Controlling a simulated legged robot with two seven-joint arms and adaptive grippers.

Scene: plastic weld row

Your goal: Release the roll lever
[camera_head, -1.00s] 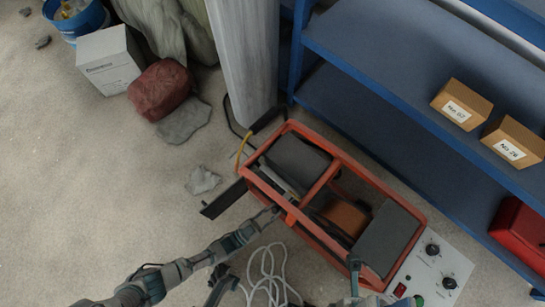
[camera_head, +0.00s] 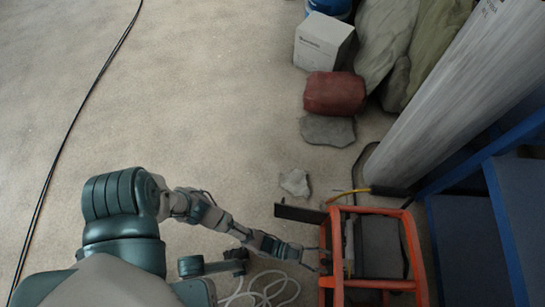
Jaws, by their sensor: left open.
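The welding machine with its orange frame (camera_head: 334,235) stands on the floor at the lower right, cut off by the bottom edge. A black grip (camera_head: 389,191) with a thin yellow piece stands out at its back end. A flat dark plate (camera_head: 300,213) sticks out from its left side. I cannot tell for sure which of these is the roll lever. My left gripper (camera_head: 318,262) is open at the left side of the orange frame; its small fingertips are hard to make out, and I cannot tell whether they touch anything. My right gripper is out of view.
Blue shelving (camera_head: 466,235) and a tall grey post (camera_head: 450,100) stand close on the right. A red bundle (camera_head: 334,93), a white box (camera_head: 322,42) and grey rags lie at the back. A white cord (camera_head: 262,287) lies left of the machine. The left floor is mostly clear.

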